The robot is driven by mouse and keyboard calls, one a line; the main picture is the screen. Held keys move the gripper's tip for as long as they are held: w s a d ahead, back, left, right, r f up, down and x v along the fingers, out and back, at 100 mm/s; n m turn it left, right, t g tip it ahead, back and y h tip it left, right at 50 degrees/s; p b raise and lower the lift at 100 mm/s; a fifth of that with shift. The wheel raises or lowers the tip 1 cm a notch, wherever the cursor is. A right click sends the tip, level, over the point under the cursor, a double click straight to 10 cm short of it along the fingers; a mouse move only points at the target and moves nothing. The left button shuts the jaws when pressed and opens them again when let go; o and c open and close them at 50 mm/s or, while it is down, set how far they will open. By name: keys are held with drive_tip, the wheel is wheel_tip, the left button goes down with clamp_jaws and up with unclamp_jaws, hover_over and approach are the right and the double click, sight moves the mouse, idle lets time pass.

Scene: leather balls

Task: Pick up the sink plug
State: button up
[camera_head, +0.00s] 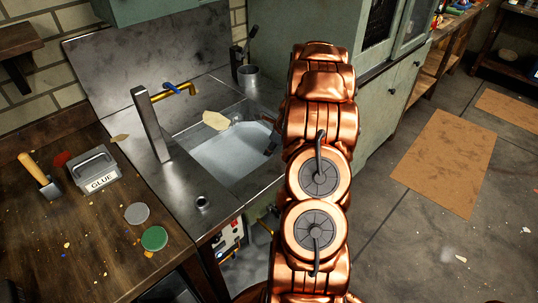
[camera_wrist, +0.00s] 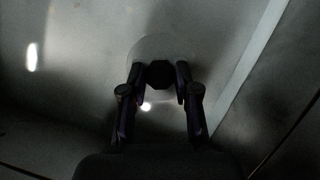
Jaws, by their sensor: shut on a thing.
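The sink plug (camera_wrist: 159,75) shows in the wrist view as a dark, many-sided knob above a pale round disc. My gripper (camera_wrist: 160,78) has a finger on each side of the knob and is shut on it. In the head view my copper arm reaches over the right side of the metal sink (camera_head: 225,158), and a dark part of my gripper (camera_head: 271,142) shows at the basin's right edge. The plug is hidden there. I cannot tell whether the disc touches the metal surface behind it.
A tall grey post (camera_head: 151,122) and a yellow tap (camera_head: 178,91) stand by the sink. A glue box (camera_head: 97,168) and two round lids lie on the wooden bench to the left. Green cabinets stand behind my arm.

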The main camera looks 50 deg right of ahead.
clamp_jaws()
drive_tip(key=shift+r, duration=0.1)
wheel_tip(320, 180, up, 9)
drive_tip(key=shift+r+b, duration=0.15)
drive_tip(key=shift+b, duration=0.4)
drive_tip(key=shift+f, duration=0.5)
drive_tip(key=shift+f+p, duration=0.3)
drive_tip(key=shift+f, duration=0.4)
drive_tip(key=shift+f, duration=0.15)
